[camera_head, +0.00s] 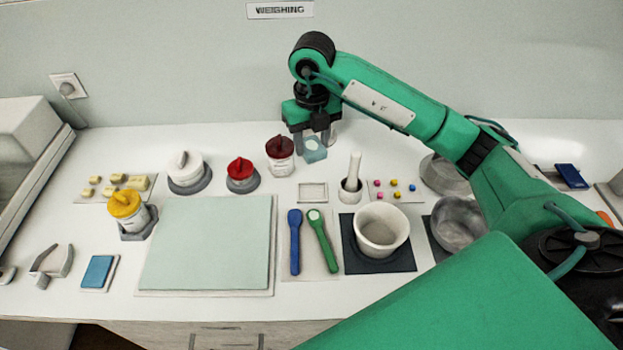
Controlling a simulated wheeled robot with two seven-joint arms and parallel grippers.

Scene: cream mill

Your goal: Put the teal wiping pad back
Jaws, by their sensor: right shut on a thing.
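The teal wiping pad (314,155) is between the fingers of my right gripper (315,145), at the back of the bench near the wall. The gripper points down and is shut on the pad. The pad looks like a small pale teal block with a lighter patch on it. I cannot tell whether it touches the bench. A small empty white tray (313,193) lies in front of it, nearer to me. My left gripper is not in view.
A dark-red-lidded jar (280,157) stands just left of the gripper. Blue (295,240) and green (323,242) spatulas lie in front of the tray. A large pale green mat (208,243) lies front left.

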